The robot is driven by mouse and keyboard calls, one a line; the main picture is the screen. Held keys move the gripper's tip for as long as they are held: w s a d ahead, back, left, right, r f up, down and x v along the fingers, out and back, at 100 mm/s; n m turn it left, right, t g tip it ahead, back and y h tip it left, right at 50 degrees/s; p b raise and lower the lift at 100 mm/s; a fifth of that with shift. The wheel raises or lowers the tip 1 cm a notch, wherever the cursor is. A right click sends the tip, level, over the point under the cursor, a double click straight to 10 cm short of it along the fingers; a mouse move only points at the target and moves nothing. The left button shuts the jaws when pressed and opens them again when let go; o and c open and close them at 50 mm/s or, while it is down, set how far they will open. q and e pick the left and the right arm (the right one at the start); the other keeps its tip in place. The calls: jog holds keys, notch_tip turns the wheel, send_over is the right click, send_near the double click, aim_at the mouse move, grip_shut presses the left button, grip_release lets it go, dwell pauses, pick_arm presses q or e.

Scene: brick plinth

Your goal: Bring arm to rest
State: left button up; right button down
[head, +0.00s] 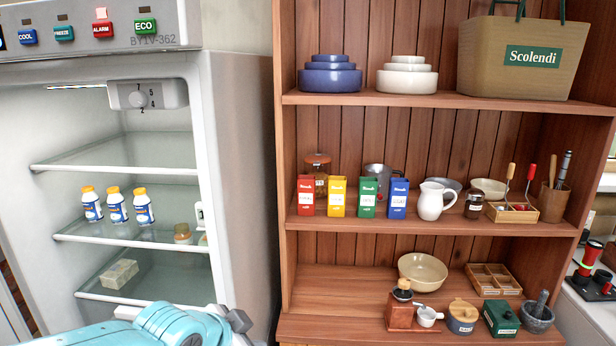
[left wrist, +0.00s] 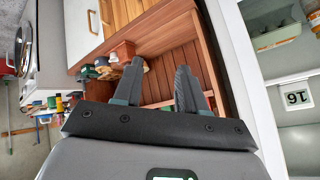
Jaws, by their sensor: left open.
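My left arm (head: 175,325) enters the head view at the bottom left as teal links, in front of the fridge's lower part and near the shelf's left side. Its gripper end is cut off at the bottom edge there, so the fingers do not show clearly. In the left wrist view my left gripper (left wrist: 160,66) has its two dark fingers apart with nothing between them. Behind the fingers is the wooden shelf unit (left wrist: 165,45), tilted in the picture. My right arm and gripper are not in view.
An open fridge (head: 235,150) with several bottles (head: 117,206) stands left. The wooden shelf (head: 430,228) holds bowls (head: 330,77), colored boxes (head: 368,198), a white jug (head: 432,203) and a basket (head: 525,55). A grinder (head: 400,312) and pots stand on its lowest board.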

pick_arm(q)
jog(key=s+f+n+g, duration=0.3)
jog(key=s+f, duration=0.1)
jog(key=f, duration=1.1)
jog(key=s+f+n+g, duration=0.4)
jog(key=s+f+n, duration=0.5)
jog(key=s+f, duration=1.2)
jog(key=shift+a+f+n+g, duration=0.3)
jog(key=shift+a+f+n, duration=0.1)
jog(key=shift+a, duration=0.05)
jog(key=shift+a, duration=0.1)
